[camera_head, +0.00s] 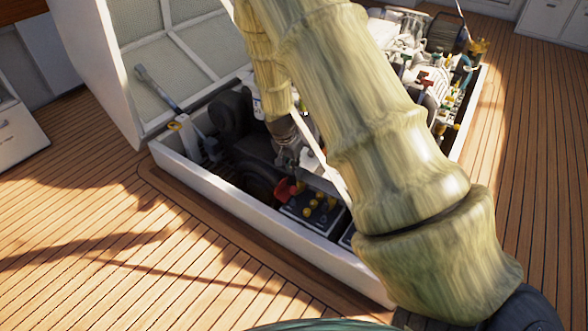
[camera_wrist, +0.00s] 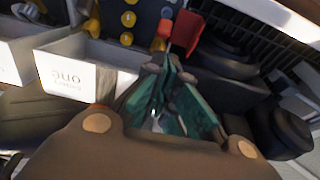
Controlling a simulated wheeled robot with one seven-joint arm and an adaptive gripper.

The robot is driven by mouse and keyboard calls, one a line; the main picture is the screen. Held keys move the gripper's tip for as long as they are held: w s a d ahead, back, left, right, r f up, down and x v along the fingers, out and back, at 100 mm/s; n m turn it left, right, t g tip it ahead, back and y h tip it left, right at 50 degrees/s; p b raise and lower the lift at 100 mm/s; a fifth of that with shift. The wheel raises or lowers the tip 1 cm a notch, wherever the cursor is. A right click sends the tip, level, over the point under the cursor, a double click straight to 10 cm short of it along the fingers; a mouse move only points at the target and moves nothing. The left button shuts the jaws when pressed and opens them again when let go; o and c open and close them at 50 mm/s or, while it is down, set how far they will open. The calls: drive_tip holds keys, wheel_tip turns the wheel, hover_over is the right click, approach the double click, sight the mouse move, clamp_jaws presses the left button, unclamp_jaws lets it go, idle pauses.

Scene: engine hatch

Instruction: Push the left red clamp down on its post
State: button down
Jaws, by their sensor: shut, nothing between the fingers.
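A red clamp (camera_head: 284,190) sits at the left end of a dark box with yellow caps in the head view. In the wrist view the red clamp (camera_wrist: 187,32) shows just beyond my fingertips, with a smaller red part beside it on the left. My gripper (camera_head: 287,160) points down into the hatch, just above and behind the clamp. In the wrist view my gripper (camera_wrist: 170,66) is shut and empty, its green-padded fingers converging close to the clamp. I cannot tell whether they touch it. The post under the clamp is hidden.
The dark box with yellow caps (camera_head: 313,207) stands by the hatch's white near wall (camera_head: 240,203). Black machinery (camera_head: 232,115) lies to the left and more engine parts (camera_head: 430,80) to the right. The raised hatch lid (camera_head: 110,70) stands at the left. My arm hides the middle.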

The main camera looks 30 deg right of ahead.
drive_tip(key=b, duration=0.4)
hover_over(299, 184)
drive_tip(key=a, duration=0.2)
drive_tip(key=f, duration=0.8)
drive_tip(key=shift+s+d+f, duration=0.25)
drive_tip(key=shift+f, duration=0.05)
drive_tip(key=shift+s+p, duration=0.15)
drive_tip(key=shift+p, duration=0.4)
drive_tip(key=shift+a+f, duration=0.1)
drive_tip(key=shift+a, duration=0.1)
